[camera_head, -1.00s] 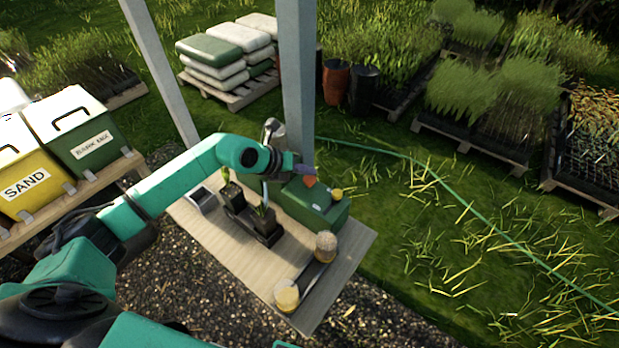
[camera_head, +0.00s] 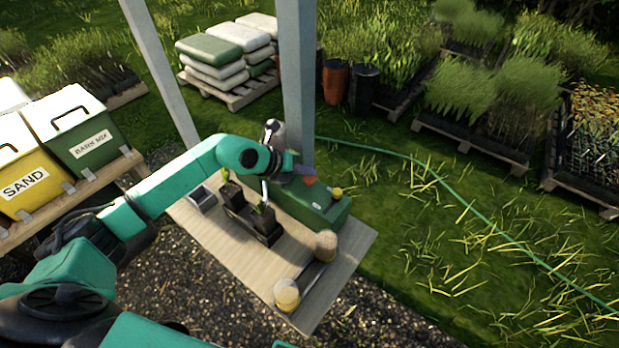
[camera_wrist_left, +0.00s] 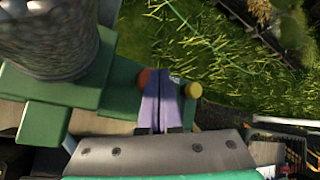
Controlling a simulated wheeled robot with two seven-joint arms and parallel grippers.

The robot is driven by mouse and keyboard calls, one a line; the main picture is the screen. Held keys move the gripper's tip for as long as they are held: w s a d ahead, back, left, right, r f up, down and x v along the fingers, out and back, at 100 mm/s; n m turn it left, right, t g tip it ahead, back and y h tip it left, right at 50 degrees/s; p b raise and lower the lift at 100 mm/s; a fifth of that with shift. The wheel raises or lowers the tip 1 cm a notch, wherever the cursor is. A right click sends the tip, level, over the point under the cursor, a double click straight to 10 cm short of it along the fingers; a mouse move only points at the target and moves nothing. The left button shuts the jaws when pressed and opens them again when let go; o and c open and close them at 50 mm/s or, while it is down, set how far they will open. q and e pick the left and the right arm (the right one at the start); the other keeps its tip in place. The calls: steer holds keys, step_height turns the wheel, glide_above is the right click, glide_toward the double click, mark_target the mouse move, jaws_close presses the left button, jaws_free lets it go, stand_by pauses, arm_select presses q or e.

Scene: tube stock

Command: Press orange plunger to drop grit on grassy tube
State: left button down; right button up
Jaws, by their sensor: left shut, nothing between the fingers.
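A green dispenser box (camera_head: 322,207) stands on the wooden table, with an orange plunger (camera_head: 310,181) and a yellow knob (camera_head: 337,191) on it. My left gripper (camera_head: 303,169) is shut and empty, its tips right by the orange plunger. In the left wrist view the purple fingers (camera_wrist_left: 161,100) lie together between the orange plunger (camera_wrist_left: 144,77) and the yellow knob (camera_wrist_left: 193,91); whether they touch either I cannot tell. Two black tubes with green plants, one at the back (camera_head: 230,192) and one nearer (camera_head: 265,222), stand beside the dispenser. My right gripper is out of view.
A clear hopper of grey grit (camera_wrist_left: 55,35) rises from the dispenser in the left wrist view. A grey post (camera_head: 297,80) rises behind the dispenser. The table's right corner (camera_head: 355,240) is bare.

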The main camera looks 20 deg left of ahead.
mark_target(306, 180)
arm_select(q)
steer(key=shift+f+b, duration=0.6)
steer(key=shift+f, duration=0.35)
stand_by(0.7)
steer(key=shift+r, duration=0.15)
steer(key=shift+r+p, duration=1)
steer(key=shift+r, duration=0.15)
step_height(306, 180, up, 5)
steer(key=p, duration=0.4)
steer(key=shift+r, duration=0.1)
stand_by(0.4)
